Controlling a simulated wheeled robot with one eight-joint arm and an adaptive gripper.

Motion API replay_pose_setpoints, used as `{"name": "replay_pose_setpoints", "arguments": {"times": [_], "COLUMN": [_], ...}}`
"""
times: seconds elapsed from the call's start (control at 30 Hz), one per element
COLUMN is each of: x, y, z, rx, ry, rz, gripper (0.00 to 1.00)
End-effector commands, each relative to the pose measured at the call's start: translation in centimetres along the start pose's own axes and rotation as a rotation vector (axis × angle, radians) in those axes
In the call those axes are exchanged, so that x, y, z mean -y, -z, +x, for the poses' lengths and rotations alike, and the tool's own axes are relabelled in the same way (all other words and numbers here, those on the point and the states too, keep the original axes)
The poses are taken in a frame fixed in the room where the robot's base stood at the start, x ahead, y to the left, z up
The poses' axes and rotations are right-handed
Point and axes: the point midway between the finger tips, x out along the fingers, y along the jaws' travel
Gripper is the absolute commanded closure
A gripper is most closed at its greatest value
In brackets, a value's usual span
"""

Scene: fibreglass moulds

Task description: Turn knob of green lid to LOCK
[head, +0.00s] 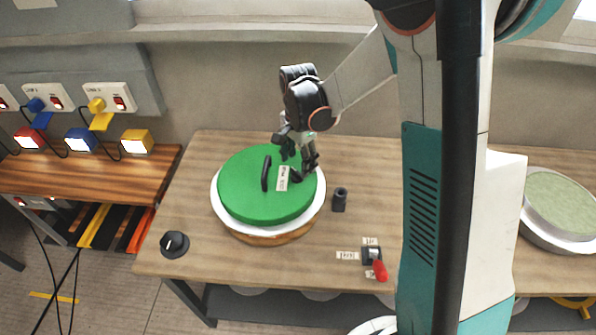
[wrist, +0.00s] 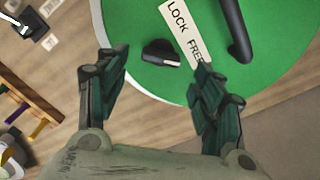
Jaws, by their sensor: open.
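The round green lid (head: 245,200) sits on a white-rimmed mould on the wooden table. A black bar handle (head: 266,173) and a white label (head: 283,179) are on its top. In the wrist view the label (wrist: 184,28) reads LOCK and FREE, beside the handle (wrist: 236,30). The small black knob (wrist: 157,51) with a pale mark is next to the label, the mark towards the FREE end. My gripper (wrist: 162,58) is open, its fingers on either side of the knob in that view; contact cannot be told. In the head view my gripper (head: 297,160) is over the lid's right back part.
A black dial (head: 174,244) is at the table's front left. A black cylinder (head: 340,199) stands right of the lid. A red-tipped switch (head: 379,270) with labels is at front right. Another round mould (head: 560,205) lies far right. Sockets and coloured lamps are left.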

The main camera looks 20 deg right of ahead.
Motion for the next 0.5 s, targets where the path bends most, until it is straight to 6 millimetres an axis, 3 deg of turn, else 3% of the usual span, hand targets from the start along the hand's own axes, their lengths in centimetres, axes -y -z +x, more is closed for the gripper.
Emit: {"name": "replay_pose_setpoints", "arguments": {"times": [0.2,0.5], "x": [0.0,0.0], "y": [0.0,0.0], "z": [3.1,4.0], "rx": [0.0,0.0], "ry": [0.0,0.0], "rz": [0.0,0.0], "gripper": [0.38,0.38]}}
